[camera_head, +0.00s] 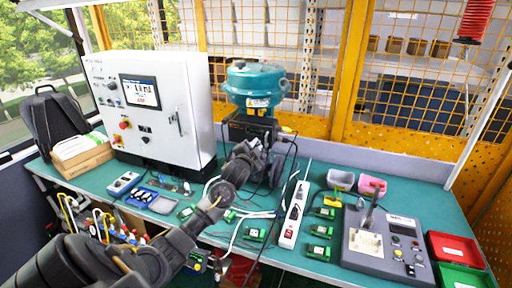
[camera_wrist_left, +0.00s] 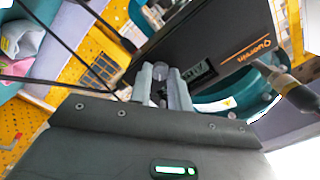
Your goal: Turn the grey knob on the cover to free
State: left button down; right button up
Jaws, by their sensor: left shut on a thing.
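The valve positioner (camera_head: 246,128) is a dark box under a teal actuator (camera_head: 254,84) at the back middle of the bench. In the left wrist view its black cover (camera_wrist_left: 222,38) shows orange lettering and a small display (camera_wrist_left: 196,73). The small round grey knob (camera_wrist_left: 160,71) sits on the cover between my fingertips. My left gripper (camera_head: 258,148), also in the left wrist view (camera_wrist_left: 162,84), is shut on the knob from both sides. The knob's marking and pointing direction cannot be read. My arm hides part of the positioner in the head view. My right gripper is out of view.
A white control cabinet (camera_head: 164,100) stands left of the positioner. A white power strip (camera_head: 295,215), small green modules (camera_head: 320,252) and a grey test fixture (camera_head: 365,246) lie to the right. Cables run around the positioner. Red (camera_head: 455,249) and green trays sit at far right.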

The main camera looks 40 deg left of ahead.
pick_arm(q)
jog(key=shift+n, duration=0.4)
jog(key=n+p, duration=0.1)
jog(key=n, duration=0.2)
jog(key=shift+n, duration=0.3)
jog(key=n+p, duration=0.1)
jog(key=n, duration=0.3)
jog(key=shift+r+n+p, duration=0.1)
jog(key=shift+n+p, duration=0.2)
jog(key=shift+p, duration=0.1)
jog(key=n+p, duration=0.1)
jog(key=n, duration=0.3)
jog(key=shift+n, duration=0.3)
jog(key=shift+n+p, duration=0.6)
jog(key=shift+n, duration=1.6)
jog(key=c, duration=1.3)
grip_release()
